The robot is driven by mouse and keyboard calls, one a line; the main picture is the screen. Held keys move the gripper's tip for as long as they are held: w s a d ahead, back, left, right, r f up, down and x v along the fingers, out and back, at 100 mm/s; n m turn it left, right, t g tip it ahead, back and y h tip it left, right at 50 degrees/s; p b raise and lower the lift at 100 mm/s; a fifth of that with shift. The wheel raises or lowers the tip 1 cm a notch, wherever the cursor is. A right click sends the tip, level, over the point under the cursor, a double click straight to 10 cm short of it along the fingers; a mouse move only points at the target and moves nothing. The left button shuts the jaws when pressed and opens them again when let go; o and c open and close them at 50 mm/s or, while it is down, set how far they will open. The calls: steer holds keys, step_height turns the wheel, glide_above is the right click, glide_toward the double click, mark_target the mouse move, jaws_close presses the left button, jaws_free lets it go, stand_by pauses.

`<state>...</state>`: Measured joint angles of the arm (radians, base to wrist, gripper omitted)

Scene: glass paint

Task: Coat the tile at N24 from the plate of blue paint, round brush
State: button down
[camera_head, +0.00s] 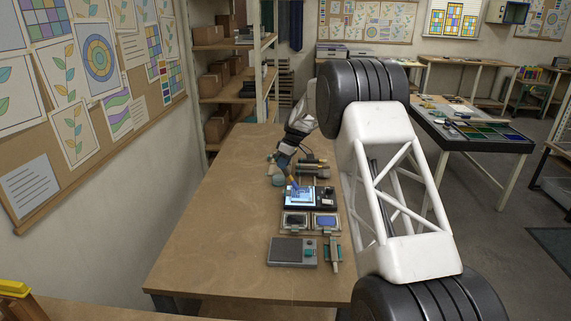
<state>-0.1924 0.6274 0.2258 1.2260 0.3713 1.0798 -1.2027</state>
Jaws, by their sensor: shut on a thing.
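My gripper (281,161) is shut on a slim dark brush (291,178); it is small in view and its bristle shape is unclear. The brush slants down to the right, its tip over a lit panel (307,204) on the wooden table. Whether the tip touches is unclear. The panel bears pale blue and white tiles (301,195); their labels, N24 included, are too small to read. The plate of blue paint (326,223) lies just in front of the panel, beside a plate of dark paint (295,222).
A grey box (291,251) and an upright-lying tool (334,256) sit nearer on the table (210,245). More tools (314,167) lie behind the panel. The table's left side is clear. My white arm link hides much of the right side.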

steer(key=shift+s+d, duration=0.1)
steer(key=shift+s+d+f, duration=0.15)
steer(key=shift+s+d, duration=0.5)
steer(key=shift+s, duration=0.2)
steer(key=shift+s+d, duration=0.1)
steer(key=shift+s, duration=0.05)
steer(key=shift+s+d, duration=0.6)
steer(key=shift+s, duration=0.2)
steer(key=shift+r, duration=2.6)
